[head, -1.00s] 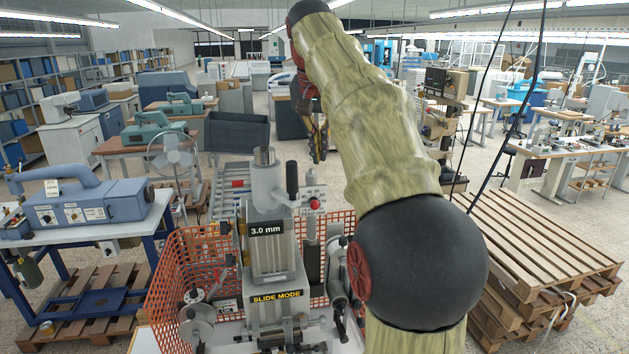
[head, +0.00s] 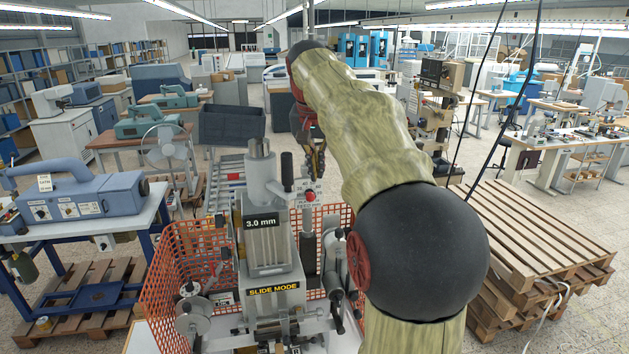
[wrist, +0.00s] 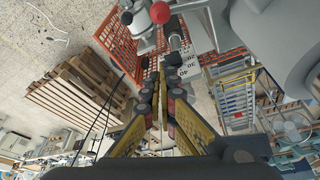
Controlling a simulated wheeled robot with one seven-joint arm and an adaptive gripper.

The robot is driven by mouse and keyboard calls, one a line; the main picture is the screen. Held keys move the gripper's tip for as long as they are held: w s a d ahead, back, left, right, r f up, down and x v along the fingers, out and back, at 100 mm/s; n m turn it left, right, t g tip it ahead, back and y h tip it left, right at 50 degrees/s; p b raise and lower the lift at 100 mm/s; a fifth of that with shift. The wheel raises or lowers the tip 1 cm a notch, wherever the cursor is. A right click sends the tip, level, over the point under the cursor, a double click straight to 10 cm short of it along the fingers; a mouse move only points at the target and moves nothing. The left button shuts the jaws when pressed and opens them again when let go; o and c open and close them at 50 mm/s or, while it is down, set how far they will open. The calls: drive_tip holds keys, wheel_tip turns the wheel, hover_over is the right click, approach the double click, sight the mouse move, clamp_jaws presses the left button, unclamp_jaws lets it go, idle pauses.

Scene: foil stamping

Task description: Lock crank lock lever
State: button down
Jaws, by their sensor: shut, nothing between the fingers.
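The foil stamping machine (head: 275,245) stands in front of me, grey, with labels "3.0 mm" and "SLIDE MODE". On its right side are an upright black handle (head: 287,172) and a small red knob (head: 310,197) by a numbered plate. I cannot tell for sure which part is the crank lock lever. My gripper (head: 316,165) is just behind and right of the black handle, pointing down, shut and empty. In the wrist view, my gripper (wrist: 156,75) has its fingertips together beside the numbered plate (wrist: 189,66), and the red knob (wrist: 160,12) is beyond them. Contact cannot be told.
An orange mesh fence (head: 185,255) surrounds the machine. Wooden pallets (head: 530,240) are stacked on the right. A blue-grey device (head: 85,198) sits on a bench at left, with a fan (head: 166,148) behind. Open floor lies beyond the pallets.

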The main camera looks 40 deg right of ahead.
drive_tip(key=s+a, duration=0.1)
drive_tip(key=s+a+f, duration=0.1)
drive_tip(key=shift+s+a+f, duration=0.15)
drive_tip(key=shift+a+f, duration=0.05)
drive_tip(key=shift+a, duration=0.1)
drive_tip(key=shift+s+a, duration=0.1)
drive_tip(key=shift+s, duration=0.1)
drive_tip(key=shift+s+a+m+g+h+p, duration=0.15)
drive_tip(key=shift+s+a+m+g, duration=0.2)
drive_tip(key=shift+m, duration=0.45)
drive_tip(key=shift+s+a+m+g+h+p, duration=0.15)
drive_tip(key=shift+s+m, duration=0.25)
drive_tip(key=shift+m, duration=0.4)
drive_tip(key=shift+d, duration=0.1)
drive_tip(key=v, duration=1.2)
drive_tip(key=shift+s+r, duration=0.1)
drive_tip(key=shift+s, duration=0.05)
